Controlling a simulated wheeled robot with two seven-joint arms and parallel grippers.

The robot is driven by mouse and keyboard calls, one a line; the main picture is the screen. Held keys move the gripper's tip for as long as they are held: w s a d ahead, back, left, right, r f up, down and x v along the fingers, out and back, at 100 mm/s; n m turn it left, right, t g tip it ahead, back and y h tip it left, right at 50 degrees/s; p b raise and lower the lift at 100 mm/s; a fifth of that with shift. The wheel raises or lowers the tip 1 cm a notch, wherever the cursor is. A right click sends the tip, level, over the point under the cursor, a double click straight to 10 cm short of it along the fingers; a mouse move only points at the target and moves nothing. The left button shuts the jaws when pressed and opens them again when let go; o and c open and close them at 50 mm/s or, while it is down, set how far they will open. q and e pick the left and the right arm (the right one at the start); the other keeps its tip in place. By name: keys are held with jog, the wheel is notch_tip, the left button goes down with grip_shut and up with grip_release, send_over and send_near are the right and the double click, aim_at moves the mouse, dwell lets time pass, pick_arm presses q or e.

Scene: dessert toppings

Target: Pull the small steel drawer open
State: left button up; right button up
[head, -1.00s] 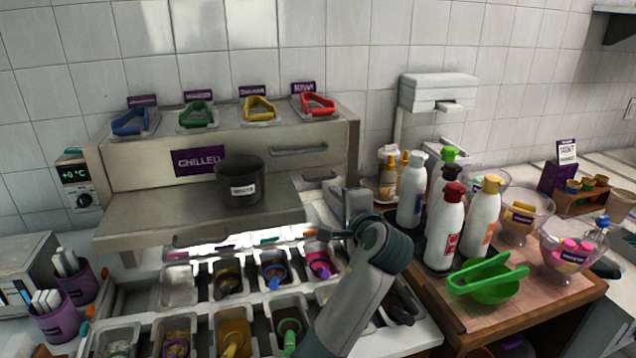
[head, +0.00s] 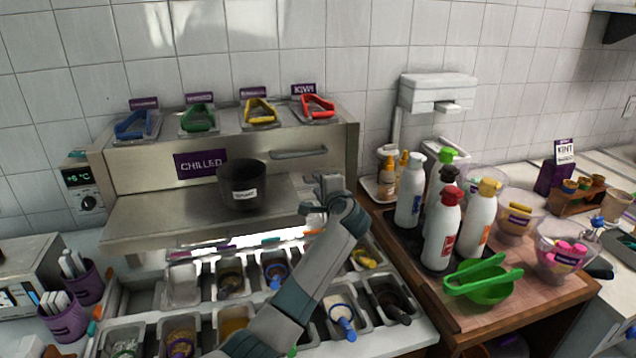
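The small steel drawer (head: 284,165) appears as a front with a horizontal bar handle (head: 299,153), right of the purple CHILLED sign on the steel cabinet. It looks flush with the cabinet.
A black tub (head: 241,184) stands on the steel shelf (head: 160,212) left of my gripper. Topping bins lie below. Bottles (head: 443,228) and a green holder (head: 483,279) stand on the wooden board to the right. Coloured tongs (head: 317,107) rest on top of the cabinet.

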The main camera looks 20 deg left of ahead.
pick_arm(q)
jog(key=shift+w+a+f, duration=0.1)
jog(key=shift+w+a, duration=0.15)
jog(key=shift+w, duration=0.05)
grip_shut()
dwell(1.4)
